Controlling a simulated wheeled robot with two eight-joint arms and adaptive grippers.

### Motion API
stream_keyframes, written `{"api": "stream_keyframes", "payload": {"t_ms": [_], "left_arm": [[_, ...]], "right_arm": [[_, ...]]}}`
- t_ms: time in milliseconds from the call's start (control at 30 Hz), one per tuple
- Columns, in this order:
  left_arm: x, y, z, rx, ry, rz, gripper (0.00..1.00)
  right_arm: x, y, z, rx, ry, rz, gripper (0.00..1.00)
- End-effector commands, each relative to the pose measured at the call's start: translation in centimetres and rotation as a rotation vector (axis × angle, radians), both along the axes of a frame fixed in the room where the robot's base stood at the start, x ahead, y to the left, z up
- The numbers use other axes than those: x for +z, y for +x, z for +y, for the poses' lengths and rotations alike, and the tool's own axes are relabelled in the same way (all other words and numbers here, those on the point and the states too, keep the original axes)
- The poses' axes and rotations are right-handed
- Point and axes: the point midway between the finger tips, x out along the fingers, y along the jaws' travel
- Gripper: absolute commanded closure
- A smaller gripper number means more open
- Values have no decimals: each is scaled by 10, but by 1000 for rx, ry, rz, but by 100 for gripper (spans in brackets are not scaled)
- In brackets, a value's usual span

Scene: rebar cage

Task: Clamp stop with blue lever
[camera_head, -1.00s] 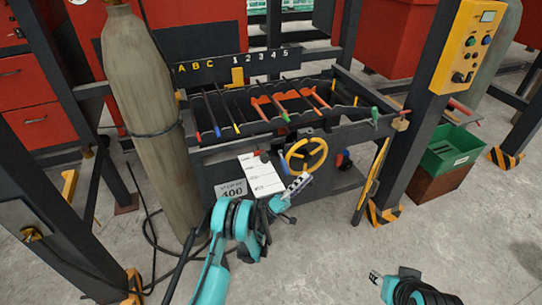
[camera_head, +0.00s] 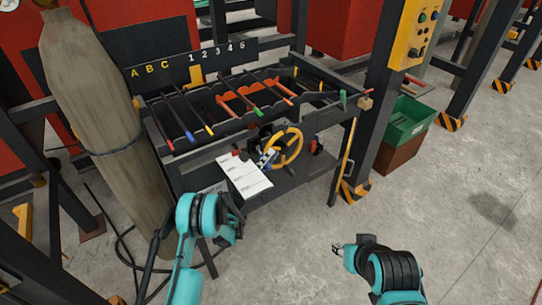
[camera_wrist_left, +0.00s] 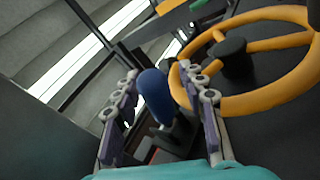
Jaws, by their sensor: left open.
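The blue lever (camera_wrist_left: 155,95) has a rounded blue knob on a dark base and stands between the fingers of my open left gripper (camera_wrist_left: 162,85) in the left wrist view. The fingers are on either side of it, and I cannot tell whether they touch it. In the head view my left gripper (camera_head: 266,158) is small, close to the left of the yellow handwheel (camera_head: 287,148) at the bench front. The clamp stop itself is not clearly distinguishable. My right gripper (camera_head: 337,248) is over the floor at lower right, away from the bench; its opening is too small to judge.
The yellow handwheel (camera_wrist_left: 265,104) is close to the right finger. Coloured bars lie across the rack above, near the A-B-C and number board (camera_head: 190,66). A gas cylinder (camera_head: 105,120) stands left, a green crate (camera_head: 405,122) right.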

Motion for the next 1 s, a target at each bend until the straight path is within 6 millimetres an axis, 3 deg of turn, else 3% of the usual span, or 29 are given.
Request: {"api": "stream_keyframes", "payload": {"t_ms": [367, 533, 567, 867, 1000], "left_arm": [[7, 5, -6, 0, -1, -1, 59], [7, 5, -6, 0, 0, 0, 99], [7, 5, -6, 0, 0, 0, 100], [8, 5, -6, -1, -6, 7, 100], [15, 4, -7, -1, -78, 108, 100]], "right_arm": [[-2, 0, 0, 0, 0, 0, 60], [-2, 0, 0, 0, 0, 0, 60], [-2, 0, 0, 0, 0, 0, 60], [-2, 0, 0, 0, 0, 0, 60], [-2, 0, 0, 0, 0, 0, 60]]}}
